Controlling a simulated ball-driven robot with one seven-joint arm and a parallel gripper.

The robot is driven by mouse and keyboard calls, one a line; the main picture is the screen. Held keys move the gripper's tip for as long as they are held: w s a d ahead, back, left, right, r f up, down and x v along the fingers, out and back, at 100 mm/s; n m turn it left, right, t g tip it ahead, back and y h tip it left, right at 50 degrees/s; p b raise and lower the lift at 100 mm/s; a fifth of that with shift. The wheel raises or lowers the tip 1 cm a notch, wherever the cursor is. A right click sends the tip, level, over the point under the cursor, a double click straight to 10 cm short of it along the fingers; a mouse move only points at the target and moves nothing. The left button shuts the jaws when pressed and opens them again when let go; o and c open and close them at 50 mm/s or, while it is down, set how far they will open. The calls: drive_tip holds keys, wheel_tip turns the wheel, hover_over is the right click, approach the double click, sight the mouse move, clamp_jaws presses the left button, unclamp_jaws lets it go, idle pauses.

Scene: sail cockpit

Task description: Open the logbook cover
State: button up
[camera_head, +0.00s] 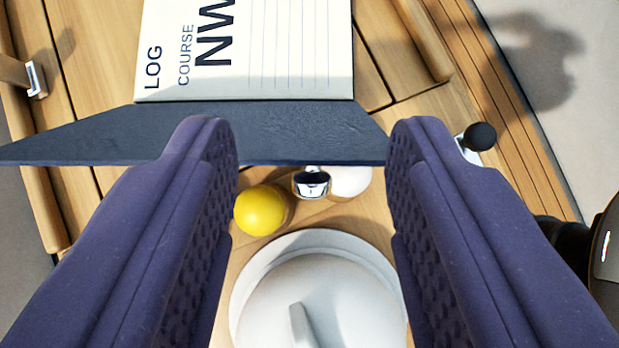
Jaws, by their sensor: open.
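The logbook lies at the top of the view, and its cream page (275,55) shows the words LOG, COURSE and NW with ruled lines. Its dark navy cover (290,130) stands raised along the near side of the page, seen at a steep slant. My gripper (310,135) is open, with its two purple padded fingers on either side of the view. The fingertips overlap the cover's left part and right end in the picture. I cannot tell whether they touch it. Nothing is held between the fingers.
Below the cover are a yellow ball (261,210), a small chrome fitting (312,183), a white round object (350,182) and a large white lidded dish (320,290). A black knob (480,136) sits at right. The wooden table (95,40) has raised edges.

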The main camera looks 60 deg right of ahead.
drive_tip(key=shift+v, duration=1.1)
